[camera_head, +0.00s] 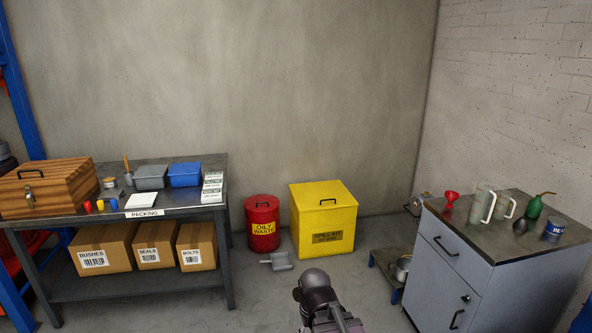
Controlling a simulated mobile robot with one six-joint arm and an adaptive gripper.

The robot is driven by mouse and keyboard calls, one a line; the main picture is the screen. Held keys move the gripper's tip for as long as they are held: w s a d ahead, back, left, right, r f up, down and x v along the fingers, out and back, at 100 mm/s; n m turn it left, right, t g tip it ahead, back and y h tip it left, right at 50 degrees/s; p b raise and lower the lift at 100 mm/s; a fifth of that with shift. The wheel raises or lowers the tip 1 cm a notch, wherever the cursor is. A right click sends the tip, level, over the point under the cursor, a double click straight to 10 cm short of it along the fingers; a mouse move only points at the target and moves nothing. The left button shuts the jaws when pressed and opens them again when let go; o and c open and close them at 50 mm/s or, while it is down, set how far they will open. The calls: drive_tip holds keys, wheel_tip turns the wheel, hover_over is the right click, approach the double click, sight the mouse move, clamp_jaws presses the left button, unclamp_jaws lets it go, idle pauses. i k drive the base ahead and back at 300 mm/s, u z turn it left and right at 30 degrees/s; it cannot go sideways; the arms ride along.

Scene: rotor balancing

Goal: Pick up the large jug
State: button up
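Two pale grey-green jugs with white handles stand upright, close together, on top of the grey cabinet (508,240) at the right. The large jug (481,204) is the taller one, on the left. The smaller jug (504,207) is just behind it to the right, partly hidden by its handle. A dark part of my arm shows at the bottom centre, well to the left of the cabinet and apart from the jugs. My gripper's fingers do not show.
The cabinet top also holds a red funnel (451,198), a green oil can (535,206), a dark object (520,226) and a blue tin (555,227). A yellow bin (322,220), red waste can (262,226) and packing bench (120,213) stand farther left. Floor before the bins is mostly clear.

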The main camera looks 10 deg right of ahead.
sight(483, 191)
drive_tip(key=z, duration=0.4)
drive_tip(key=i, duration=0.75)
drive_tip(key=z, duration=0.6)
drive_tip(key=i, duration=0.5)
drive_tip(key=z, duration=0.25)
